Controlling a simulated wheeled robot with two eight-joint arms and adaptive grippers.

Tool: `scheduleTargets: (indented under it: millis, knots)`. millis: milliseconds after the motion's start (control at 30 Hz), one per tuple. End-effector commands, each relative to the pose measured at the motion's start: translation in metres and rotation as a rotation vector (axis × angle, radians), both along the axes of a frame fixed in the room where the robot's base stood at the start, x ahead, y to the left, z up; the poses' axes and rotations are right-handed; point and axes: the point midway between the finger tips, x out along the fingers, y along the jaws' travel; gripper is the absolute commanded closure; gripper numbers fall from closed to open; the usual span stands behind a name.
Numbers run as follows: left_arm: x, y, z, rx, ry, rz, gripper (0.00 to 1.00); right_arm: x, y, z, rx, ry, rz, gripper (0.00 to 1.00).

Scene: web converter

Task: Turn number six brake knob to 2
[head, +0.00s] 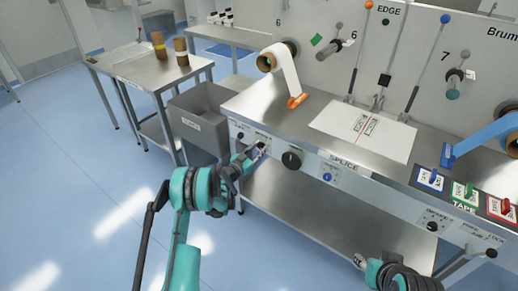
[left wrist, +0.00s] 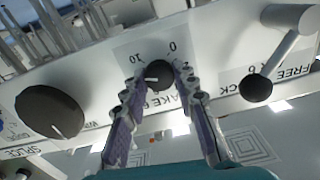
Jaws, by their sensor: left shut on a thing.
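The brake knob (left wrist: 160,74) is small, dark and round, on the machine's pale front panel. In the left wrist view a scale with 10 and 0 is printed beside it, and the lettering around it is partly covered. A pale mark shows on its left side; the exact setting is unclear. My left gripper (left wrist: 163,80) is shut on the knob, one finger on each side. In the head view my left gripper (head: 262,147) is at the front panel and hides the knob. My right gripper (head: 359,262) is low at the bottom, away from the panel, its fingers too small to read.
A larger black knob (head: 292,159) is right of my left gripper; it also shows in the left wrist view (left wrist: 50,112). A lever with a dark ball (left wrist: 256,88) is on the other side. A grey bin (head: 199,122) stands left of the machine. The floor at left is clear.

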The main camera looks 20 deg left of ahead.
Motion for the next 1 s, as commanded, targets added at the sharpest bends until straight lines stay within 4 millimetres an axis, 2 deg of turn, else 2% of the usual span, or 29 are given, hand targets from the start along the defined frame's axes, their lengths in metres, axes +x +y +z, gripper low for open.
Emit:
scheduleTargets:
  millis: [1000]
  knots:
    - [0.0007, 0.0023, -0.0011, -0.907, 0.329, 0.0, 1.0, 0.0, 0.0, 0.0, 0.0, 0.0, 0.0, 0.6]
